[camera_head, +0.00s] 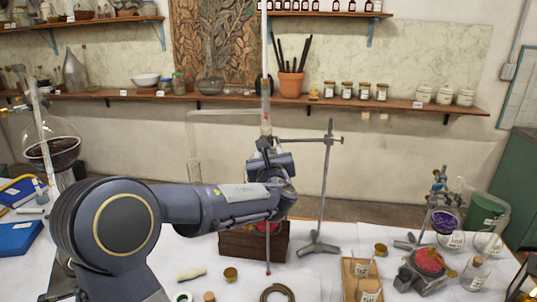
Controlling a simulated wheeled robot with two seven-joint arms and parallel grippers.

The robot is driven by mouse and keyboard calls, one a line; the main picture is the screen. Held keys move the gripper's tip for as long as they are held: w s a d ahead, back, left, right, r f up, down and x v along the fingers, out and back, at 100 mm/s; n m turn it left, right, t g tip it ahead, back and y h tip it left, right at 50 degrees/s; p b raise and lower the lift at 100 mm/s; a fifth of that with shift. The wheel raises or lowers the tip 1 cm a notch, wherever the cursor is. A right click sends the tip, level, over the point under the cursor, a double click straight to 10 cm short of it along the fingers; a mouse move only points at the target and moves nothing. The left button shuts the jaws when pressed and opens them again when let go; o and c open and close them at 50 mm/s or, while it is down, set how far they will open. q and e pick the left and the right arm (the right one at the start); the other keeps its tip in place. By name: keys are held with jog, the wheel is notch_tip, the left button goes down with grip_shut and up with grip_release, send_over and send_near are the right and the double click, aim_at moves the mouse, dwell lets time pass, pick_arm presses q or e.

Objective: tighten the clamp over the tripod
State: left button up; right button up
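A metal retort stand (326,190) with a three-legged base stands right of centre on the white table. A clamp rod (300,140) runs left from a clamp joint with a brassy knob (339,140) near its top. The rod's left end meets a tall thin glass tube (265,100). My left gripper (265,147) is at the end of my dark arm, in front of or beside that tube; its fingers are small and overlapped, so contact and opening are unclear. At right, a low dark stand, perhaps the tripod (422,279), carries a red dish (430,261). My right gripper is out of view.
A wooden box (236,246) stands behind my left forearm. A flask of purple matter (445,222) is held on another stand at right, with jars near it. A dark-filled round flask (52,150) is at left. Small pots and a coiled ring (278,290) lie in front.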

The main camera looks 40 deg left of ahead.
pick_arm(q)
jog(key=c, duration=0.6)
jog(key=shift+f+m+b, duration=0.1)
jog(key=shift+m+b, duration=0.3)
jog(key=shift+m, duration=0.5)
jog(key=o, duration=1)
jog(key=shift+c, duration=0.2)
jog(key=b+v, duration=0.1)
jog(key=v, duration=0.6)
jog(key=shift+s+d+b, duration=0.25)
jog(key=shift+d+b, duration=0.1)
jog(key=shift+b, duration=0.05)
